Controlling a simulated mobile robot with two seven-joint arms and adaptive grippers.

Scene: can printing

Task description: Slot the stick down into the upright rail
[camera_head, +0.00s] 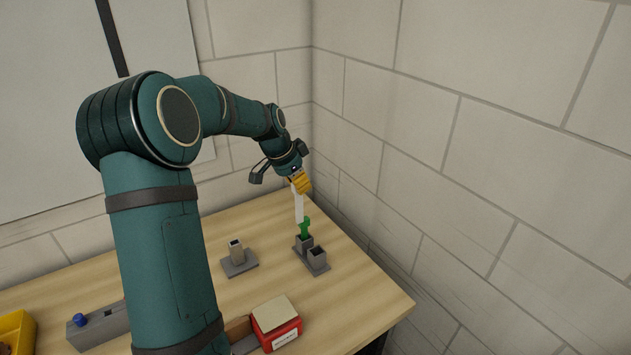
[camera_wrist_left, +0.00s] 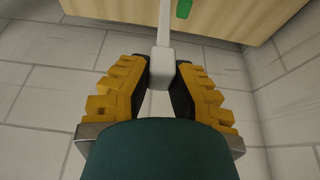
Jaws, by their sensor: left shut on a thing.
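My left gripper (camera_head: 299,186) has yellow fingers and is shut on the upper end of a slim white stick (camera_head: 299,207). The stick points down, roughly upright, over a grey base with two square upright tubes (camera_head: 317,257). In the left wrist view the gripper (camera_wrist_left: 160,85) has its fingers on either side of the stick's white block (camera_wrist_left: 162,75). A green piece (camera_head: 305,228) shows at the stick's lower end, above the rear tube; I cannot tell whether it belongs to the stick. A single upright grey tube on a plate (camera_head: 237,254) stands to the left. My right gripper is out of view.
A red box with a pale top (camera_head: 275,322) stands at the front of the wooden table (camera_head: 350,307). A grey block with a blue knob (camera_head: 97,325) and a yellow bin (camera_head: 15,330) are at the left. Brick walls close off the back and right.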

